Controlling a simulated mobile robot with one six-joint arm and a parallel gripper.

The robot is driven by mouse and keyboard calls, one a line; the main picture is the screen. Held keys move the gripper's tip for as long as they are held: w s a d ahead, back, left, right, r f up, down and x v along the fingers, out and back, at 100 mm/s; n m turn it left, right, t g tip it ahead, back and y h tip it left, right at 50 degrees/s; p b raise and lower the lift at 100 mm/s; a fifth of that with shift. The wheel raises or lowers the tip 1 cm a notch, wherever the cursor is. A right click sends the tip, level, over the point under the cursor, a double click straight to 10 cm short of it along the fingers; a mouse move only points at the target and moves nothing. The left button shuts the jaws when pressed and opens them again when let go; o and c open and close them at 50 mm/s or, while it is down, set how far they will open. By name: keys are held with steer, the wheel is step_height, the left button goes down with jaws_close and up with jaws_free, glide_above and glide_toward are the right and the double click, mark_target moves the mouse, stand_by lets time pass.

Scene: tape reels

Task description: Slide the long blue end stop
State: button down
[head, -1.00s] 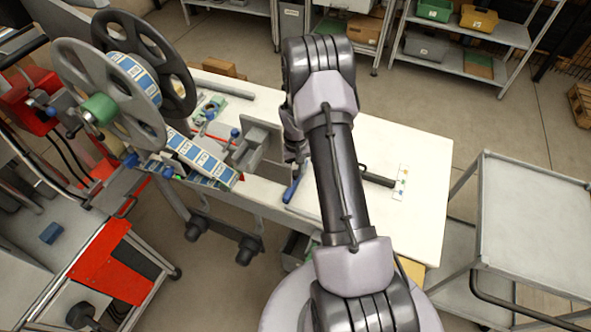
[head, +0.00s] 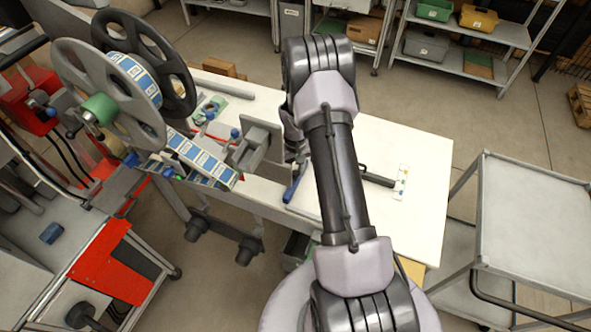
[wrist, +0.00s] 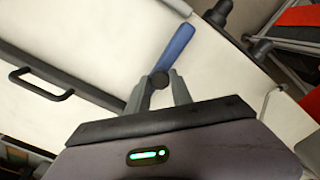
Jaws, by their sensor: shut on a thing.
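The long blue end stop (head: 294,186) lies on the white table just left of my arm. It also shows in the wrist view as a blue bar (wrist: 175,46) running up and to the right from my fingers. My gripper (wrist: 158,90) is shut on the end stop at its near end, where a dark round knob shows between the two grey fingers. In the head view my arm hides most of the gripper.
The white table (head: 420,165) carries a black handle bar and a small label card (head: 401,183) right of my arm. A grey bracket (head: 256,145) and label tape (head: 200,160) from a large grey reel (head: 70,70) stand to the left. A grey cart (head: 540,215) stands right.

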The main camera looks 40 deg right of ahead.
steer(key=s+d, duration=0.2)
steer(key=s, duration=0.2)
steer(key=s+d, duration=0.3)
steer(key=s, duration=0.1)
steer(key=s+d, duration=0.2)
steer(key=s, duration=0.3)
steer(key=shift+d, duration=0.35)
steer(key=c, duration=1.1)
jaws_free()
steer(key=shift+c, duration=0.2)
step_height(320, 180, up, 18)
steer(key=p, duration=0.3)
steer(key=shift+f+p, duration=0.25)
steer(key=shift+p, duration=0.1)
